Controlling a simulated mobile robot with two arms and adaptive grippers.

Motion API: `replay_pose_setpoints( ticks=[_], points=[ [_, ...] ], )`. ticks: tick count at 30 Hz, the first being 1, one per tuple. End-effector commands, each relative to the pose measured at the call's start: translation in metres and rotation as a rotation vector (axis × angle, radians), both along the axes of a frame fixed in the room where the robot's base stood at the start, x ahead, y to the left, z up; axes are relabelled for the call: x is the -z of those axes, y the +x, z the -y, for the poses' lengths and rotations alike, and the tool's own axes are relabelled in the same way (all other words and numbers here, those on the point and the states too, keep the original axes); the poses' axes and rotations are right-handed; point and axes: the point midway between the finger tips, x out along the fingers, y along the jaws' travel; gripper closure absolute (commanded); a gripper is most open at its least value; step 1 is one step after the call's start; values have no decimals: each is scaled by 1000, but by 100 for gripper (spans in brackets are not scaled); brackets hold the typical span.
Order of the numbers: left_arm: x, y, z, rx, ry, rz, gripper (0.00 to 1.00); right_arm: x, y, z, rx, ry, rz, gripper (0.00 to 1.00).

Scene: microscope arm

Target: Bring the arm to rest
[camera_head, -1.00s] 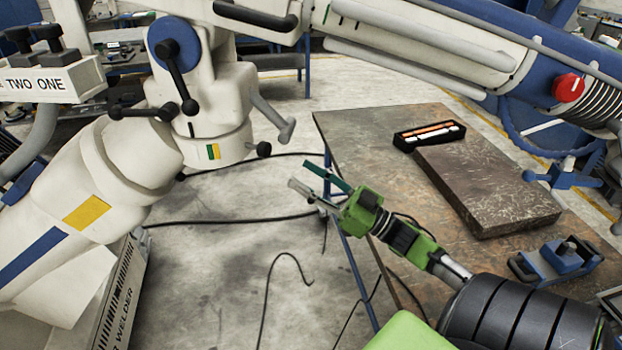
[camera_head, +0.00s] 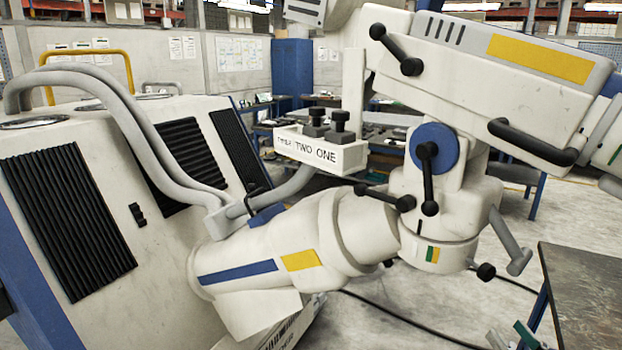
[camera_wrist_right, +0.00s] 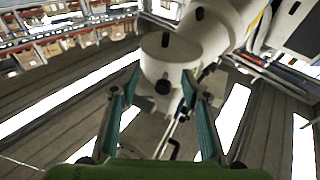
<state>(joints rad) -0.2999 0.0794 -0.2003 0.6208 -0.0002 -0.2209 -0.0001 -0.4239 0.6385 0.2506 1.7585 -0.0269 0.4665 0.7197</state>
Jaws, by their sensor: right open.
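The large white arm (camera_head: 540,80) shows in the head view. It has a yellow stripe, black handles and a blue round joint cap (camera_head: 432,146) with a black lever. Its thick white lower column (camera_head: 340,225) leans up from the left, with blue and yellow marks. My right gripper (camera_head: 512,337) shows only its fingertips at the bottom right edge. In the right wrist view, my right gripper (camera_wrist_right: 159,85) is open, with nothing held between its fingers. A white rounded part (camera_wrist_right: 166,58) of the arm lies beyond the tips. My left gripper is not in view.
A big white cabinet (camera_head: 150,215) with black vents and grey pipes fills the left. A box marked TWO ONE (camera_head: 322,152) stands by the arm. A dark table (camera_head: 590,290) is at the right edge.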

Motion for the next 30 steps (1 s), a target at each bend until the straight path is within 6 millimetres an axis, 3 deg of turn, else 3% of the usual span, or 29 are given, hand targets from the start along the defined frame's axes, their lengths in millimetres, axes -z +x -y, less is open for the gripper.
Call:
replay_pose_setpoints(
  ticks=[8, 16, 21, 30],
  points=[
    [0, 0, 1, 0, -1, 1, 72, 94, -8, -41, 206, -39, -369, 57],
    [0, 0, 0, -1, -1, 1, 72, 168, -65, -97, 278, -119, -776, 57],
    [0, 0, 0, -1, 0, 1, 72, 196, -120, -137, 250, -181, -1031, 57],
    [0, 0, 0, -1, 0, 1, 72, 206, -200, -185, 148, -262, -1325, 57]
  ],
)
